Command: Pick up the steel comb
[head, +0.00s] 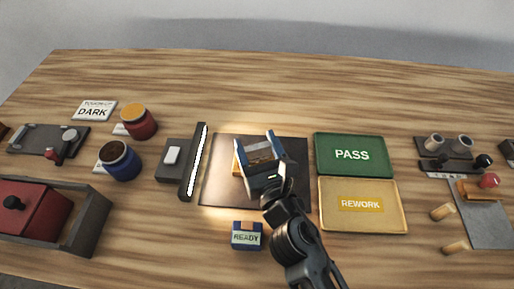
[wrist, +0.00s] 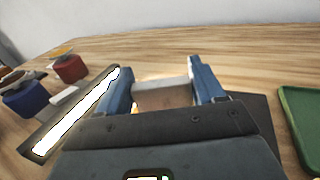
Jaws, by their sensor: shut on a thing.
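My gripper (head: 260,158) is over the dark square mat (head: 222,190), its blue fingers closed on a flat brownish-grey block (head: 258,152). In the wrist view the block (wrist: 163,95) sits between both fingertips. I cannot tell whether this block is the steel comb. A yellow-orange edge (head: 237,165) shows just left of the fingers, its rest hidden. A small pale grey strip (head: 440,176) lies below the dark holder at the right; it is too small to identify as a comb.
A lit bar (head: 197,162) stands left of the mat. The green PASS tray (head: 325,169) and yellow REWORK tray (head: 330,222) lie right of it. A READY block (head: 247,236) sits in front. Red (head: 138,124) and blue (head: 120,164) jars stand left.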

